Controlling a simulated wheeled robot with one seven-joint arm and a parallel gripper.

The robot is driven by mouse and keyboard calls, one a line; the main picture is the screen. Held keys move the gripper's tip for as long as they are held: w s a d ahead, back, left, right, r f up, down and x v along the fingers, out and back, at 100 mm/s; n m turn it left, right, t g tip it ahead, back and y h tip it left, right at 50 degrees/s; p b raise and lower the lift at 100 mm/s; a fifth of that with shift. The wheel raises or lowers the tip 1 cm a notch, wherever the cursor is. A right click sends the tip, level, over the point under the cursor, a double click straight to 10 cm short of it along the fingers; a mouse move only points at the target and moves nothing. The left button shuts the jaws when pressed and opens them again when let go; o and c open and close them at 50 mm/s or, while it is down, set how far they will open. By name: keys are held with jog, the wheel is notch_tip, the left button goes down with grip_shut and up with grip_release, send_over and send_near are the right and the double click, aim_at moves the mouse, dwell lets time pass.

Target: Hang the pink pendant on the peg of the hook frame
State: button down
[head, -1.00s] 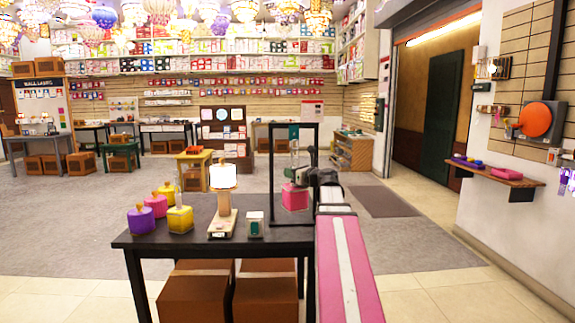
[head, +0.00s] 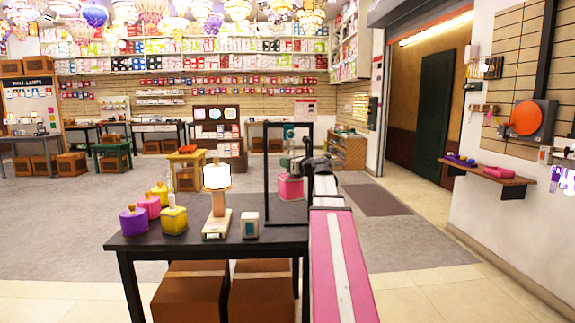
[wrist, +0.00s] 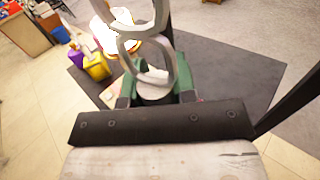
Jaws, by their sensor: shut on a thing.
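The pink pendant (head: 290,188) hangs upright below my gripper (head: 299,167) in the head view, inside the outline of the black hook frame (head: 267,178). My gripper is shut on the pendant's upper part. In the wrist view, the green-padded jaws (wrist: 156,92) close around a pale piece, and large grey rings (wrist: 158,45) rise above them. The pendant's pink body is hidden there. A small teal piece (head: 289,131) shows near the frame's top bar, probably at the peg. I cannot tell the depth gap between rings and peg.
The dark table (head: 180,241) also holds a lit lamp (head: 216,196), a small pale box (head: 250,225), and purple (head: 134,222), pink (head: 150,206) and yellow (head: 174,220) pendants at left. Brown boxes (head: 190,292) sit underneath.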

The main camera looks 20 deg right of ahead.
jog(key=shift+w+d, duration=0.25)
jog(key=shift+w, duration=0.6)
jog(key=shift+w+d, duration=0.25)
jog(key=shift+w, duration=0.6)
jog(key=shift+w+d, duration=0.25)
jog(key=shift+w, duration=0.55)
jog(key=shift+w+d, duration=0.2)
jog(key=shift+w, duration=0.5)
jog(key=shift+w+d, duration=0.1)
jog(key=shift+w, duration=0.35)
jog(key=shift+w+d, duration=0.1)
jog(key=shift+w, duration=0.35)
jog(key=shift+f, duration=0.7)
dwell(0.6)
